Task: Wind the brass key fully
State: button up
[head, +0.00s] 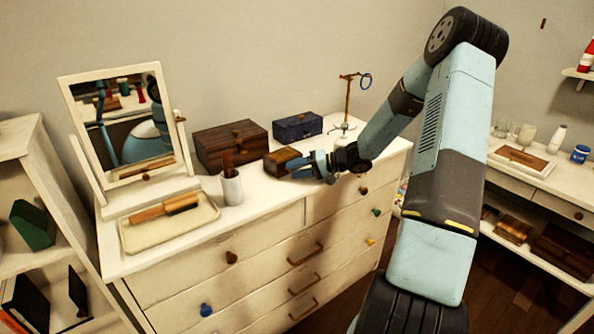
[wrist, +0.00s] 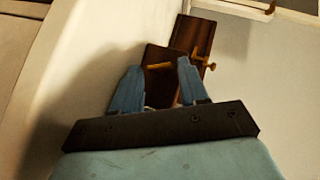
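A small brown wooden box (head: 283,160) sits on the dresser top, beside my gripper in the head view. In the wrist view dark brown wood (wrist: 195,38) lies ahead of my gripper (wrist: 158,78). A brass key-like piece (wrist: 208,65) sticks out from the wood, just right of the right fingertip. A thin brass bar (wrist: 160,66) shows between the fingertips. I cannot tell for sure which brass piece is the key. My gripper (head: 300,166) is open, its blue fingers apart, with nothing visibly held. Contact with the wood cannot be made out.
A larger wooden box (head: 222,153) and a blue box (head: 297,127) stand behind. A cup with brushes (head: 231,188), a tray (head: 150,232) and a mirror (head: 125,127) are to the left. A brass stand with a ring (head: 347,98) is at the back right.

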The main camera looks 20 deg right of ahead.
jog(key=shift+h, duration=0.3)
jog(key=n+h, duration=0.2)
jog(key=shift+a+r+h, duration=0.15)
jog(key=shift+r+h, duration=0.15)
jog(key=h, duration=0.1)
jog(key=n+h, duration=0.1)
jog(key=shift+s+a+r+n+t+h, duration=0.2)
jog(key=shift+a+n+t+h, duration=0.1)
jog(key=shift+t, duration=0.1)
jog(key=v, duration=1.4)
jog(key=shift+s+a+r+g+h, duration=0.6)
jog(key=shift+s+a+r, duration=1.2)
jog(key=shift+s, duration=0.6)
jog(key=shift+s+a+r+g+h, duration=0.55)
jog(key=shift+s+a+r+h, duration=0.2)
jog(key=shift+s+a+r, duration=1.4)
jog(key=shift+s+a+r+g+h, duration=0.6)
jog(key=shift+s+a+r, duration=0.9)
jog(key=shift+s, duration=1.2)
jog(key=shift+a+f, duration=0.1)
jog(key=shift+f, duration=0.05)
